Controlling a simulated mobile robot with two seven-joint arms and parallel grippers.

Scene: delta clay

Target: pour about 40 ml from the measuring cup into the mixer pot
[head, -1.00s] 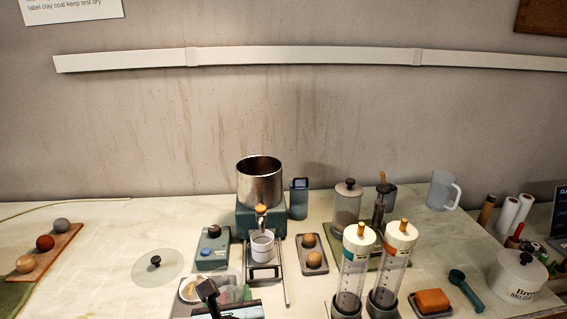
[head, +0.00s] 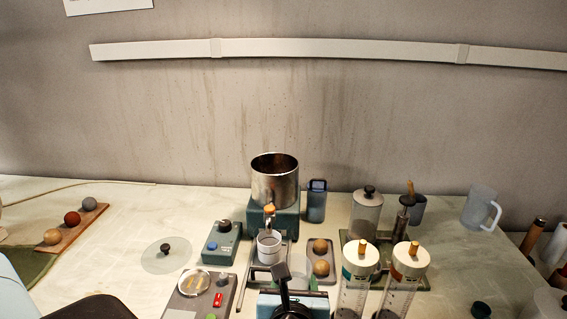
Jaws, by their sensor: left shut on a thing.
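The mixer pot (head: 275,185) is an open metal pot on a teal base, at the middle back, with a tap at its front. My left gripper (head: 283,274) is at the bottom middle, in front of the pot and lower in the picture. It is shut on a faint, clear vessel (head: 302,270), which looks like the measuring cup. The gripper partly hides it, and its liquid level cannot be read. The vessel is apart from the pot. My right gripper is not in view.
A white mug (head: 269,247) stands on a rack below the tap. Two capped clear cylinders (head: 355,285) stand close on the right. A frosted jug (head: 478,208) is at the back right. A control box (head: 221,243) is left of the rack.

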